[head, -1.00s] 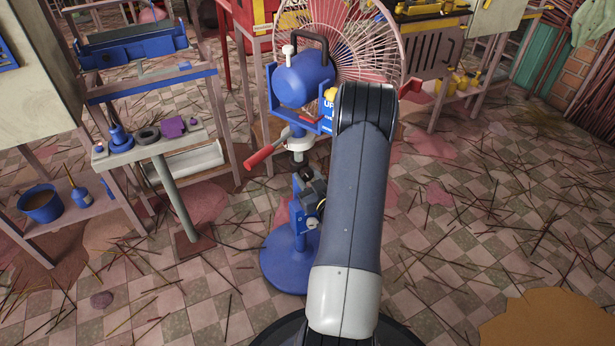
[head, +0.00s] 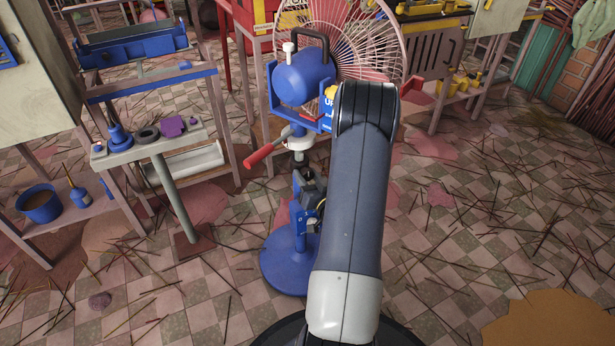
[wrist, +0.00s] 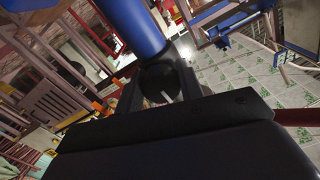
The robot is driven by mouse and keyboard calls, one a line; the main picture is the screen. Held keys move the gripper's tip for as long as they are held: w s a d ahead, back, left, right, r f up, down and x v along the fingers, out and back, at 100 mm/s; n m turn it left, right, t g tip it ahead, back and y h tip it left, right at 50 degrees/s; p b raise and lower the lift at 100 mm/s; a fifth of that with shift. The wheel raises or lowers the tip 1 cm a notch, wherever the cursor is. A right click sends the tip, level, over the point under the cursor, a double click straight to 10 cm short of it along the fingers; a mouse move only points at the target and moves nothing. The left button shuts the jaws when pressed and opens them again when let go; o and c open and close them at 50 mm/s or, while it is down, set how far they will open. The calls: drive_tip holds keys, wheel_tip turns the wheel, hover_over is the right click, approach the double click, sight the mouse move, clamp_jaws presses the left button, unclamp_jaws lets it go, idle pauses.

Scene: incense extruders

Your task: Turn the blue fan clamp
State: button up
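The blue fan has a blue motor housing (head: 304,77) in a blue bracket, on a stand with a round blue base (head: 290,264). Below the bracket is a white collar (head: 299,143) with a red-gripped lever (head: 268,149) pointing down and left. Further down, blue and dark parts (head: 305,218) show at the pole, partly hidden by my arm. In the wrist view, my gripper's dark fingers (wrist: 160,92) stand apart on both sides of a dark round part (wrist: 160,80) below a blue cylinder (wrist: 133,26). I cannot tell whether they press on it.
A wire fan guard (head: 350,40) stands behind the housing. At left are a small bench (head: 150,146) with little parts and a low shelf (head: 78,216) with a blue bucket (head: 40,204).

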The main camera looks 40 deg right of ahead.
drive_tip(key=o, duration=0.4)
drive_tip(key=p+v, duration=0.1)
drive_tip(key=v, duration=0.9)
drive_tip(key=shift+s+p, duration=0.35)
drive_tip(key=shift+s, duration=0.05)
drive_tip(key=b+x, duration=0.1)
drive_tip(key=x, duration=0.9)
drive_tip(key=shift+w+b, duration=0.35)
drive_tip(key=shift+b, duration=0.05)
drive_tip(key=shift+w, duration=0.15)
drive_tip(key=shift+n, duration=0.4)
